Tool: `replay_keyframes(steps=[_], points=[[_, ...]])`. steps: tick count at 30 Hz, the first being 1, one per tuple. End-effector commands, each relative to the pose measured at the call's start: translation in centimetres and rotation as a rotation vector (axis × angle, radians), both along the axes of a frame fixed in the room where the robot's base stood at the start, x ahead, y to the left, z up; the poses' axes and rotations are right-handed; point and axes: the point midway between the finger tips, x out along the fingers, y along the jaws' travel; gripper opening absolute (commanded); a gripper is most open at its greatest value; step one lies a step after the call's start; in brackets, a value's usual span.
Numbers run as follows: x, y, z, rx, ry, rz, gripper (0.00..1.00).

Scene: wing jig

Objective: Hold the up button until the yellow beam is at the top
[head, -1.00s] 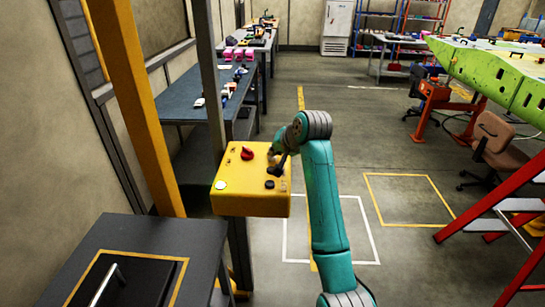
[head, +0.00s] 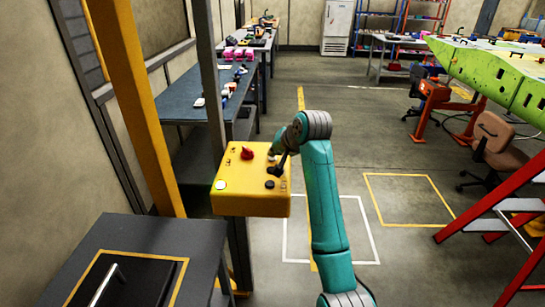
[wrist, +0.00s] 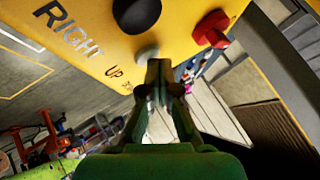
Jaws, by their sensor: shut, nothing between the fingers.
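The yellow control box (head: 250,203) stands in the middle of the head view, with my gripper (head: 275,168) over the far right part of its top. In the wrist view, my gripper (wrist: 160,68) is shut and empty. Its tips are right at a pale grey button (wrist: 147,53) beside the printed word UP (wrist: 114,72); I cannot tell whether they press it. A yellow upright (head: 138,100) stands at the left of the head view. No horizontal yellow beam is clearly in view, so its height cannot be told.
A red knob (wrist: 211,28) and a black button (wrist: 136,12) sit close to my gripper on the panel. A dark bench (head: 150,240) is at lower left, red steps (head: 490,220) at right. Floor between is open.

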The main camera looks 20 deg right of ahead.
Motion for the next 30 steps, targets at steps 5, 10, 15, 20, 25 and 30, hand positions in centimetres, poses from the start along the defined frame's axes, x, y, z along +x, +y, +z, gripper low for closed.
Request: replay_keyframes(steps=[5, 10, 15, 20, 25, 30], points=[[0.0, 0.0, -0.1, 0.000, 0.001, 0.000, 0.00], [0.0, 0.0, 0.3, 0.000, 0.001, 0.001, 0.00], [0.0, 0.0, 1.2, -0.001, 0.000, 0.001, 0.00], [0.0, 0.0, 1.7, 0.000, 0.000, 0.000, 0.00], [0.0, 0.0, 1.7, 0.000, 0.000, 0.000, 0.00], [0.0, 0.0, 1.8, 0.000, 0.000, 0.000, 0.00]])
